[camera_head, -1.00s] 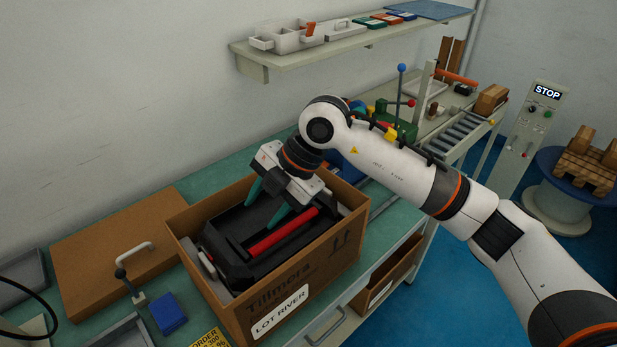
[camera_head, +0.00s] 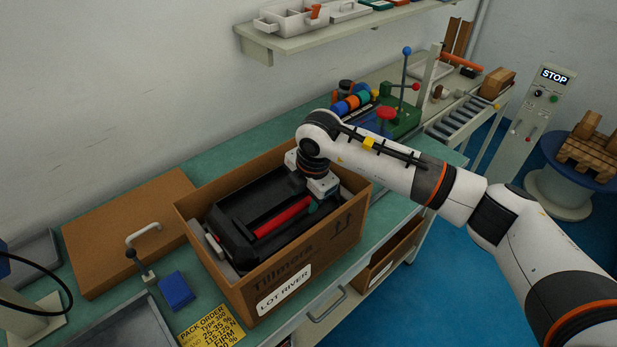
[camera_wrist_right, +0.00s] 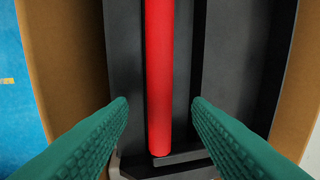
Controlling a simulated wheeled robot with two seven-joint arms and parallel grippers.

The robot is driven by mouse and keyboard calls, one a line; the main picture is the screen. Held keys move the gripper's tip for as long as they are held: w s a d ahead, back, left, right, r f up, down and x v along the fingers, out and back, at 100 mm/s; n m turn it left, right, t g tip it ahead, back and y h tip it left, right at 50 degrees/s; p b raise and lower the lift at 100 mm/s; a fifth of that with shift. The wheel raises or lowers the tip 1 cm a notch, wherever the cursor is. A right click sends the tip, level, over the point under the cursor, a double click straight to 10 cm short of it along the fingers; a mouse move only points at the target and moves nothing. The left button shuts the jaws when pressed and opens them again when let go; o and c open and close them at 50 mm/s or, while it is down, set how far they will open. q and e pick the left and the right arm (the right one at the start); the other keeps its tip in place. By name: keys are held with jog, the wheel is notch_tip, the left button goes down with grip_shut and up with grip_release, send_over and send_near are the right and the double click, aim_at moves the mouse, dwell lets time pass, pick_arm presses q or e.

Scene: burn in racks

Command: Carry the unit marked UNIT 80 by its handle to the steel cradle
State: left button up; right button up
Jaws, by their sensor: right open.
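A black unit (camera_head: 249,199) with a red bar handle (camera_head: 280,218) sits inside an open cardboard box marked LOT RIVER (camera_head: 331,246). No UNIT 80 marking is readable on it. My right gripper (camera_head: 307,204) is low over the right end of the unit, near that end of the handle. In the right wrist view my right gripper's green fingers (camera_wrist_right: 160,112) are apart, one on each side of the red handle (camera_wrist_right: 159,75), with clear gaps to it. My left gripper is not in view. I cannot make out a steel cradle for certain.
The box stands on a green bench (camera_head: 210,151). A flat cardboard piece (camera_head: 125,230), a toggle clamp (camera_head: 143,262), a blue block (camera_head: 176,290) and a grey tray (camera_head: 125,328) lie to its left. A green fixture (camera_head: 402,119) stands behind my right arm, before a roller conveyor (camera_head: 463,117).

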jog(key=shift+w+a+f, duration=0.1)
jog(key=shift+f, duration=0.65)
grip_shut()
jog(key=c, duration=0.8)
grip_release()
jog(key=shift+w+r+p, duration=0.1)
jog(key=shift+r+p, duration=0.3)
jog(key=shift+r, duration=0.55)
jog(key=shift+c, duration=0.3)
jog(key=shift+o, duration=1.1)
jog(key=shift+a+r, duration=0.1)
